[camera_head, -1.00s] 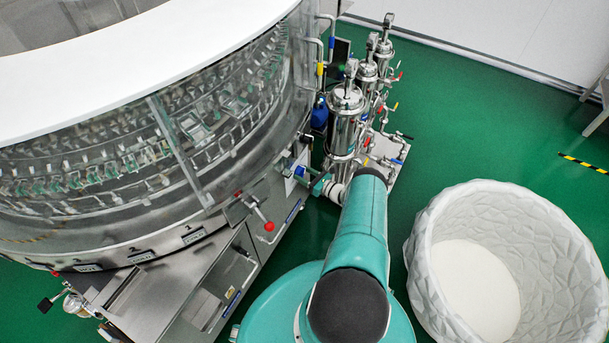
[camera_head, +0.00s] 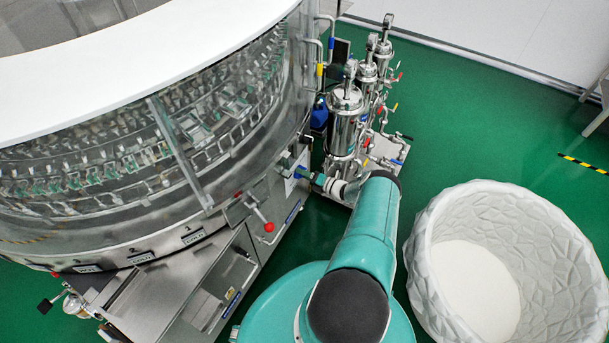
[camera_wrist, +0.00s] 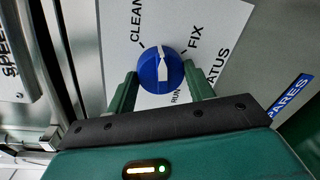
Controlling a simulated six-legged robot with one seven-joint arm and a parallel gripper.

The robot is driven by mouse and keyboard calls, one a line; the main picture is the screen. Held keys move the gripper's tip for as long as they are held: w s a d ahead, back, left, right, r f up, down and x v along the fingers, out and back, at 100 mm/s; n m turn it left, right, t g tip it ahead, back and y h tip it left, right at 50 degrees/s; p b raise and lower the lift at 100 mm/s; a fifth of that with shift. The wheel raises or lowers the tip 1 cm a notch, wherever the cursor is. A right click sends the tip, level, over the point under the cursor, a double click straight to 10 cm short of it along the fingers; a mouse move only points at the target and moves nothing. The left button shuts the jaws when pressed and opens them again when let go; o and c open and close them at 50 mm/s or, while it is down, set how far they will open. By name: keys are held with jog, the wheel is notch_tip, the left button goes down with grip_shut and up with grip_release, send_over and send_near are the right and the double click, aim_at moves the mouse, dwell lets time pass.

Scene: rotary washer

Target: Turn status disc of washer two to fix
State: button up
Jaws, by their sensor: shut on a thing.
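In the wrist view a round blue status disc (camera_wrist: 161,72) with a white pointer sits on a pale panel (camera_wrist: 222,28). The pointer's narrow end points up, between the CLEAN label (camera_wrist: 138,22) and the FIX label (camera_wrist: 196,42). The RUN label (camera_wrist: 176,97) is below the disc, partly by the right finger. My gripper (camera_wrist: 162,82) is shut on the disc, with one green finger on each side.
Metal filter housings (camera_head: 345,110) with pipes stand close behind my wrist. A red-knobbed lever (camera_head: 268,227) sticks out of the washer's front. A large white textured tub (camera_head: 440,270) stands at the right. Green floor (camera_head: 480,130) is free behind it.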

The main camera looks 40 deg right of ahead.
jog(key=m, duration=0.5)
jog(key=m+y, duration=0.1)
jog(key=m, duration=0.4)
jog(key=shift+d+y, duration=0.15)
jog(key=shift+y, duration=0.15)
jog(key=shift+m, duration=0.3)
jog(key=o, duration=1)
jog(key=shift+c, duration=0.2)
jog(key=v, duration=1.3)
jog(key=shift+s+d+r, duration=0.2)
jog(key=shift+s+d, duration=0.05)
jog(key=shift+s, duration=0.05)
